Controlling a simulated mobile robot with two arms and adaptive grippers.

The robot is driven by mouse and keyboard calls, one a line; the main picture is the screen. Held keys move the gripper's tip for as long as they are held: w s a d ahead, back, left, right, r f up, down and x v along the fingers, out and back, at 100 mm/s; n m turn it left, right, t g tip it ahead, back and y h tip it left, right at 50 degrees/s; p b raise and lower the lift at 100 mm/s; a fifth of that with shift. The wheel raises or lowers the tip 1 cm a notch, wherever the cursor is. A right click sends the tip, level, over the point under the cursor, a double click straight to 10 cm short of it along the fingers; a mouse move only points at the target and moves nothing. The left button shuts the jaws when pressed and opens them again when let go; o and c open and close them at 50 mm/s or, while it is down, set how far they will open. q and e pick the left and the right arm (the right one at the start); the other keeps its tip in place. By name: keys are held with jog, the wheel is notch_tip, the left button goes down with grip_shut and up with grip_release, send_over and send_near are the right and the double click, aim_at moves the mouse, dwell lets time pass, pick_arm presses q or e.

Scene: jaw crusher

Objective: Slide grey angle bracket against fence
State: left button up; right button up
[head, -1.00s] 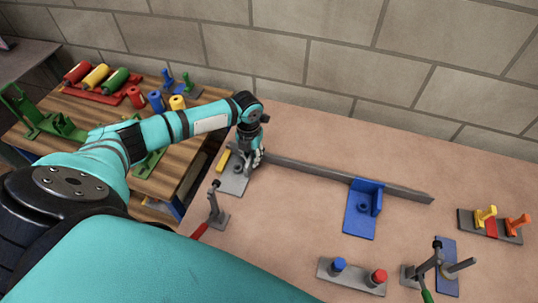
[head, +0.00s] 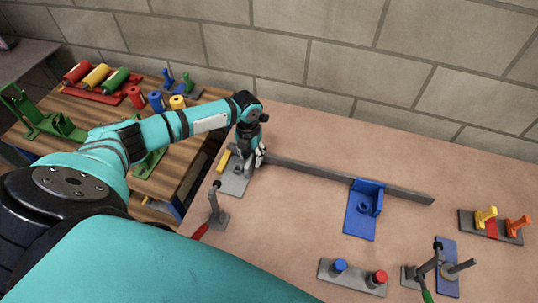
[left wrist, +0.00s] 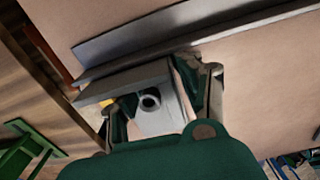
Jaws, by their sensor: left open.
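The grey angle bracket (head: 234,181) lies flat at the left end of the long grey fence (head: 335,178), near the table's left edge. In the left wrist view the bracket (left wrist: 165,121) shows a round hole in its plate and an upright flange along the fence (left wrist: 170,37). I cannot tell whether the flange touches the fence. My left gripper (head: 259,157) is at the bracket, pointing down. In the left wrist view its open fingers (left wrist: 165,105) are on either side of the plate; contact is unclear. My right gripper is not in view.
A blue angle bracket (head: 361,211) stands at the fence's right part. A red-handled clamp (head: 214,212) is near the grey bracket. A yellow block (head: 223,160) lies left of it. A plate with blue and red knobs (head: 352,275) and a green-handled clamp (head: 428,268) are in front.

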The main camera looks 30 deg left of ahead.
pick_arm(q)
jog(key=shift+r, duration=0.1)
notch_tip(320, 180, up, 8)
jog(key=p, duration=0.7)
dwell(0.3)
jog(key=shift+s+d+f, duration=0.1)
jog(key=shift+d+f, duration=0.05)
jog(key=shift+f, duration=0.1)
